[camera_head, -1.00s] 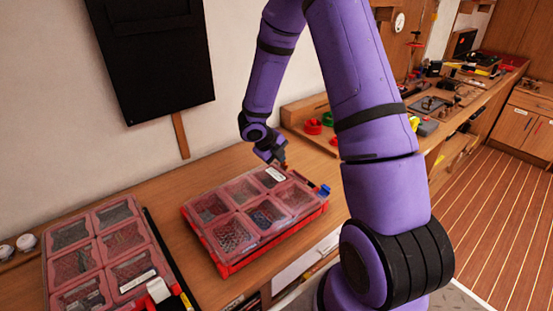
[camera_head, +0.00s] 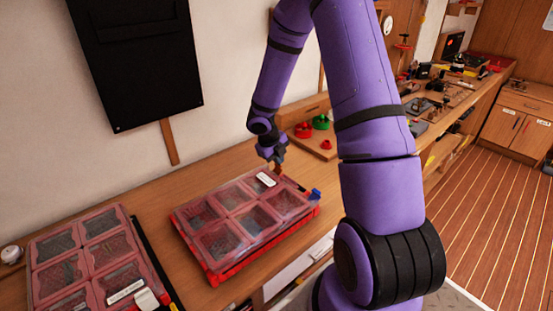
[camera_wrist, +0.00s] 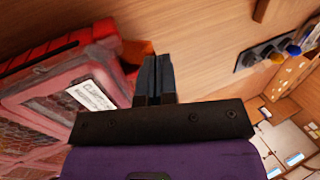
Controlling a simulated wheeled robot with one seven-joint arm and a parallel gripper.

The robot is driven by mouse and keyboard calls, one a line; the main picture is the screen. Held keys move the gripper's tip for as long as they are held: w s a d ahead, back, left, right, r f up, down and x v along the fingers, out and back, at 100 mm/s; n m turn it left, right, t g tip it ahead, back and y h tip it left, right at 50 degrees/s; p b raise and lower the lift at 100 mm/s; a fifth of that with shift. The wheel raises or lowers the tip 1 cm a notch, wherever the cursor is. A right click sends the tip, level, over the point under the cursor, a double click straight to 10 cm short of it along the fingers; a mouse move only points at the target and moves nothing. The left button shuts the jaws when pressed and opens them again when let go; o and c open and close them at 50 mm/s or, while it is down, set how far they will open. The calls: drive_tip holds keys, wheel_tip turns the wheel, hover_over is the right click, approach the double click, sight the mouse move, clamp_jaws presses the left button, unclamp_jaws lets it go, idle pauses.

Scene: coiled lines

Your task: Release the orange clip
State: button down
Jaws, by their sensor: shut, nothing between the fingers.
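The red organizer case (camera_head: 217,277) with clear compartment lids lies on the wooden bench. A small orange clip (camera_head: 277,169) shows at its far edge, right below my gripper (camera_head: 275,163). In the wrist view, the orange clip (camera_wrist: 130,74) is partly hidden behind my dark fingers (camera_wrist: 155,60), beside the case's edge. The fingers are together with nothing between them. I cannot tell whether they touch the clip or whether it is open. A blue clip (camera_head: 316,193) sits at the case's right corner.
A second red-lidded case (camera_head: 72,250) lies at the lower left. Red and green round items (camera_head: 320,122) stand on a wooden shelf behind my gripper. Bare bench (camera_head: 160,195) lies between the cases. A black panel hangs on the wall.

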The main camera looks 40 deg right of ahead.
drive_tip(key=shift+r, duration=0.1)
drive_tip(key=shift+r, duration=0.7)
drive_tip(key=shift+a+r, duration=0.1)
drive_tip(key=shift+a, duration=0.05)
